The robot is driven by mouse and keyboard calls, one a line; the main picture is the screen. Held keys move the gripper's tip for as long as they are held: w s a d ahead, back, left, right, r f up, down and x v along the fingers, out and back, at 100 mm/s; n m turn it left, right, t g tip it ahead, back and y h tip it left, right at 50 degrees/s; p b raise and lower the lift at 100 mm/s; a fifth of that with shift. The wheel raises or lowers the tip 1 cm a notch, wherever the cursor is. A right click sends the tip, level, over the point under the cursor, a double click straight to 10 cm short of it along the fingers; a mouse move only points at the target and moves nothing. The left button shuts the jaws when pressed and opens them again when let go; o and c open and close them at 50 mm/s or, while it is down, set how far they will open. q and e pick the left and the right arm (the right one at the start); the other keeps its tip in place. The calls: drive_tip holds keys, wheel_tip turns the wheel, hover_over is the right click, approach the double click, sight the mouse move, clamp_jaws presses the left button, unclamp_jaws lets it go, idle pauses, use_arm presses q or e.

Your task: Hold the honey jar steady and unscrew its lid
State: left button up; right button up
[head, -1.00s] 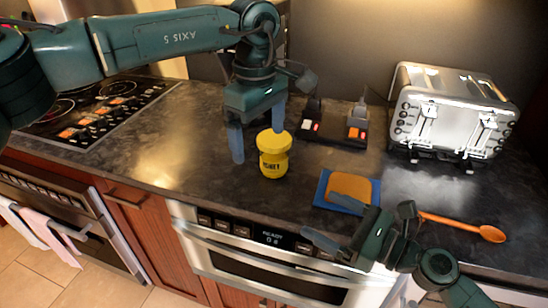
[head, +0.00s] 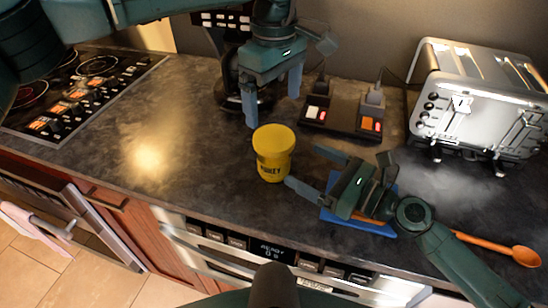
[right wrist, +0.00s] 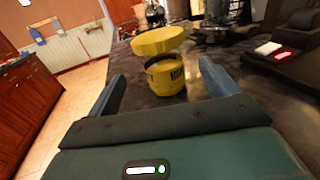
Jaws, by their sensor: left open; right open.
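The yellow honey jar (head: 272,168) stands upright on the dark counter, with its yellow lid (head: 273,139) on top. My left gripper (head: 272,108) is open and empty, above and behind the jar in the head view. My right gripper (head: 304,168) is open at the jar's right side, its fingers pointing toward the jar. In the right wrist view the jar (right wrist: 166,78) and its wide lid (right wrist: 158,41) show ahead, between and beyond the two open fingers. The jar is not gripped.
A silver toaster (head: 478,112) stands at the right. A power strip (head: 342,118) with plugs lies behind the jar. A blue board (head: 390,232) is partly under my right arm, near an orange spoon (head: 500,248). A cooktop (head: 75,95) is at the left, and the counter between is clear.

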sight(272, 147)
drive_tip(key=x, duration=0.9)
drive_tip(key=shift+w+a, duration=0.25)
drive_tip(key=shift+a, duration=0.05)
